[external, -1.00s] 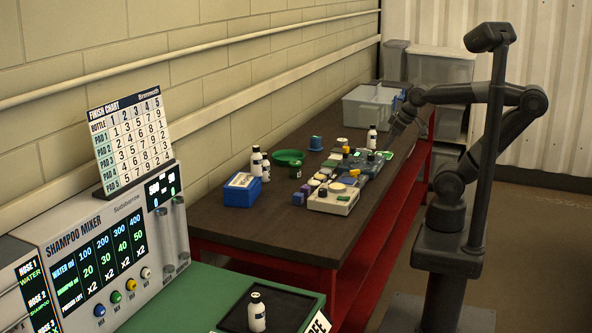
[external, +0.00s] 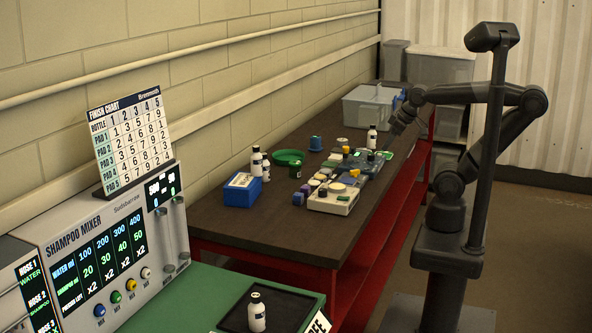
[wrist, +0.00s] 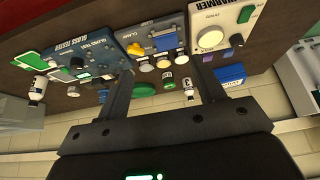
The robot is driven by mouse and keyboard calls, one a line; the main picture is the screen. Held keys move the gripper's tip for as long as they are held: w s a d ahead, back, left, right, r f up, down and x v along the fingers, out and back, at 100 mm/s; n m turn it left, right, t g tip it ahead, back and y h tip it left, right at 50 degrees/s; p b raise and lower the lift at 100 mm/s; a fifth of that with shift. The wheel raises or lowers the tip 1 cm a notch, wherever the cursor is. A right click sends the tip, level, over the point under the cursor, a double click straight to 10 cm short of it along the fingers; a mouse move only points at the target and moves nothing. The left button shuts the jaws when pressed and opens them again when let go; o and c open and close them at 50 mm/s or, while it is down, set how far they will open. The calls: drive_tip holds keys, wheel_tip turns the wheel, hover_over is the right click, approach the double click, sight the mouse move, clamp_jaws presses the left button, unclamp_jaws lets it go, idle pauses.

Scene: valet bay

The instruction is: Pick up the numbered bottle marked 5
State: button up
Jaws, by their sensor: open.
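Several white bottles with dark labels and dark caps stand about; their numbers are too small to read, so I cannot tell which is marked 5. One bottle (external: 372,138) stands at the far part of the dark bench, left of my gripper (external: 397,126). Two bottles (external: 256,161) stand together by the wall behind the blue box. Another bottle (external: 257,313) stands on the black tray in front. In the wrist view my gripper (wrist: 162,68) is open with nothing between its fingers. A bottle (wrist: 38,88) shows at left there, another (wrist: 188,88) between the fingers' lines, farther off.
A white-topped device (external: 333,200) and a gloss tester (wrist: 60,62) stand on the bench (external: 260,220). A blue box (external: 241,190), green dish (external: 288,157), dark green pot (external: 295,169) and grey bin (external: 368,108) are around. The bench's front strip is mostly clear.

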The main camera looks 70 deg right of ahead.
drive_tip(key=shift+o, duration=0.5)
drive_tip(key=w+d+r+m+g+h, duration=0.1)
drive_tip(key=w+d+r+m, duration=0.15)
drive_tip(key=w+d, duration=0.7)
drive_tip(key=m, duration=0.3)
approach(372, 134)
drive_tip(key=d, duration=0.2)
drive_tip(key=x, duration=0.5)
drive_tip(key=shift+w+d+f, duration=0.2)
drive_tip(key=shift+w+f, duration=0.05)
drive_tip(key=shift+w, duration=0.2)
drive_tip(key=x, duration=0.5)
drive_tip(key=shift+s+a+f, duration=0.15)
drive_tip(key=shift+s+f, duration=0.05)
drive_tip(key=shift+s, duration=0.05)
